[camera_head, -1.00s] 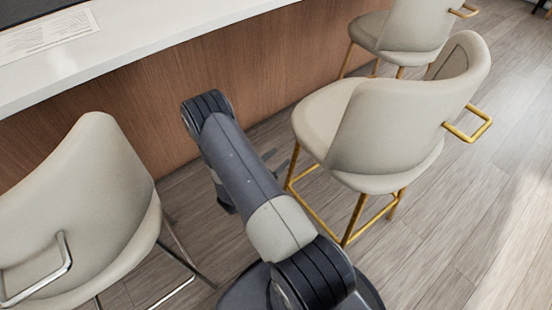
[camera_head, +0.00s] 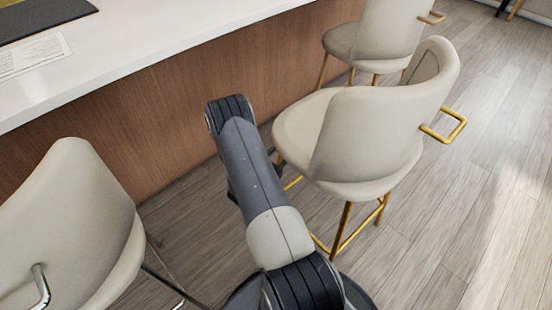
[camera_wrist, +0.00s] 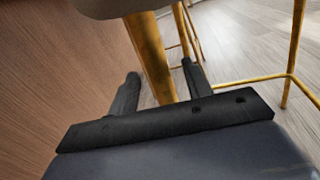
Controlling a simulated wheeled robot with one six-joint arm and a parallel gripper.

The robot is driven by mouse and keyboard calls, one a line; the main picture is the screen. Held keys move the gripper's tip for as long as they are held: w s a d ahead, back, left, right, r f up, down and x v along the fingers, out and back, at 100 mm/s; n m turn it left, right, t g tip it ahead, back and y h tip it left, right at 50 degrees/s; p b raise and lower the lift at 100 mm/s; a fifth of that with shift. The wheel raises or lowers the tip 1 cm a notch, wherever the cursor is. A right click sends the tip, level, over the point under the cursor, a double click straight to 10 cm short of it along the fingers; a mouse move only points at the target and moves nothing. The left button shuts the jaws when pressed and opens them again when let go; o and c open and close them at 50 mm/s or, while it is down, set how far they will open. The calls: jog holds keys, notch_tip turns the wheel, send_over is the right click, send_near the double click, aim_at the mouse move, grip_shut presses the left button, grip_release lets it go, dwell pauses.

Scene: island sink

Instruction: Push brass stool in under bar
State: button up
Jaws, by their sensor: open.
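The nearer brass stool (camera_head: 365,140) has a cream seat and back, brass legs and a brass handle behind its back. It stands to the right of my arm, its seat front turned toward the wood-faced bar (camera_head: 170,125). In the wrist view my gripper (camera_wrist: 162,72) is open, low beneath a cream seat edge (camera_wrist: 115,6). A brass leg (camera_wrist: 150,62) shows between the two fingers; I cannot tell if they touch it. In the head view my arm hides most of the gripper and part of the stool's footrest.
A second brass stool (camera_head: 375,42) stands farther back along the bar. A chrome-legged cream stool (camera_head: 75,225) is close at left. Wood floor (camera_head: 470,210) is open at right.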

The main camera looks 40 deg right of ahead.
jog(key=shift+c, duration=0.5)
grip_shut()
dwell(0.9)
